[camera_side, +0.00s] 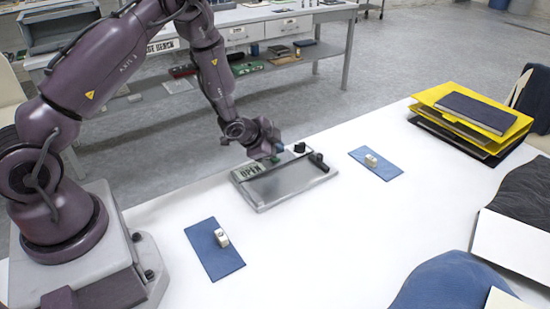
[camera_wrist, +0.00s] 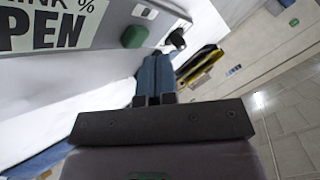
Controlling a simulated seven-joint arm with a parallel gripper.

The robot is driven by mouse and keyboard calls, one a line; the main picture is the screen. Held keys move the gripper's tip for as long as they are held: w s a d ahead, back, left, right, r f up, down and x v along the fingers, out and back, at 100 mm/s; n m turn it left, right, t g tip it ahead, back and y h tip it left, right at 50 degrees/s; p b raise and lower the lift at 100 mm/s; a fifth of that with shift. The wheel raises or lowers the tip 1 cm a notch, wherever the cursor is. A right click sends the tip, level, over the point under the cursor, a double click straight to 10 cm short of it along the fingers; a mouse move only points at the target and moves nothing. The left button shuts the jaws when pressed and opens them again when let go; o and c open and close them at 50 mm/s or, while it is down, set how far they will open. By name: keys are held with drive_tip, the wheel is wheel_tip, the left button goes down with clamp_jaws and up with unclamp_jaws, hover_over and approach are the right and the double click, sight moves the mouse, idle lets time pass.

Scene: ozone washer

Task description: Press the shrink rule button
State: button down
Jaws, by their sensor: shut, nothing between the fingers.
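The washer panel (camera_side: 290,187) is a grey metal box lying on the white table in the side view. A sign reading "OPEN" is on its left part; the wrist view shows part of this sign (camera_wrist: 40,25), with "INK %" above "OPEN". A green button (camera_wrist: 134,36) is on the panel beside the sign, and it shows small in the side view (camera_side: 275,159). My gripper (camera_wrist: 155,58) has its blue fingers together, with nothing between them. In the side view my gripper (camera_side: 279,147) is over the panel's far edge, close to the green button. I cannot tell whether they touch.
A black knob (camera_wrist: 177,39) stands near the button, and a black handle (camera_side: 319,160) is at the panel's right end. Blue mats with small white blocks lie left (camera_side: 215,255) and right (camera_side: 376,168). Yellow folders (camera_side: 455,100) are stacked at far right.

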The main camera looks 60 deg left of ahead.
sight(276, 160)
drive_tip(key=shift+r, duration=0.1)
drive_tip(key=shift+r, duration=2.5)
